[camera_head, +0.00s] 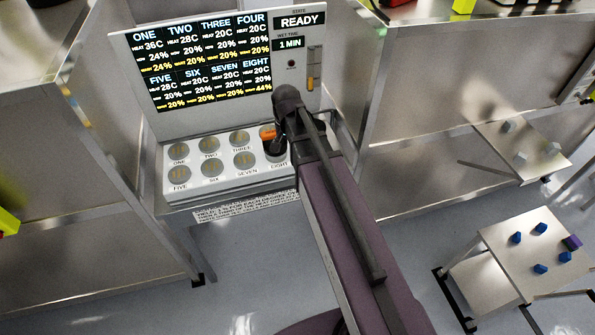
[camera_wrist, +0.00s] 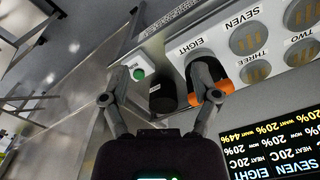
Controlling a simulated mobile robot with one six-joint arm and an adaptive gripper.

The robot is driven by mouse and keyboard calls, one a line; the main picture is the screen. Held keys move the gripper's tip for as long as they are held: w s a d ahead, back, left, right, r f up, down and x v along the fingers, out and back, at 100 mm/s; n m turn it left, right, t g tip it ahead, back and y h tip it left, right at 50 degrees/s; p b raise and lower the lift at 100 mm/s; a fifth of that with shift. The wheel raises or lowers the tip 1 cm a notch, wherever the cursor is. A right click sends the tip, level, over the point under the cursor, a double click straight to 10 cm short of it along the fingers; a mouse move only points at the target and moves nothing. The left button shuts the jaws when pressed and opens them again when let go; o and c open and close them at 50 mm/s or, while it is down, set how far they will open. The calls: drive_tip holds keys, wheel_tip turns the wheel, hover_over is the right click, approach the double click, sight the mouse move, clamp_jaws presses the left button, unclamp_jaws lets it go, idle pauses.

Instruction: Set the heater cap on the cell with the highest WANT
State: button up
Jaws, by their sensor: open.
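The display (camera_head: 205,62) shows WANT 44% for EIGHT, above the other cells' values. The heater cap, a dark piece with an orange part (camera_head: 268,134), is at the right end of the cell block, around EIGHT. My gripper hides much of it, so I cannot tell whether it is fully seated. In the wrist view the orange part (camera_wrist: 224,86) shows beside my right finger. My gripper (camera_wrist: 163,72) is open, with its fingers spread above the block's end. A black cylinder (camera_wrist: 163,98) shows between the fingers; nothing is visibly clamped.
The cell block (camera_head: 215,191) has bare round cells left of EIGHT. A green button (camera_wrist: 138,74) is near my left finger. Metal panels (camera_head: 345,60) flank the station. A small table (camera_head: 510,265) with several blue pieces stands at lower right.

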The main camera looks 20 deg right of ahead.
drive_tip(key=s+n, duration=0.6)
drive_tip(key=s, duration=0.4)
drive_tip(key=shift+s, duration=0.15)
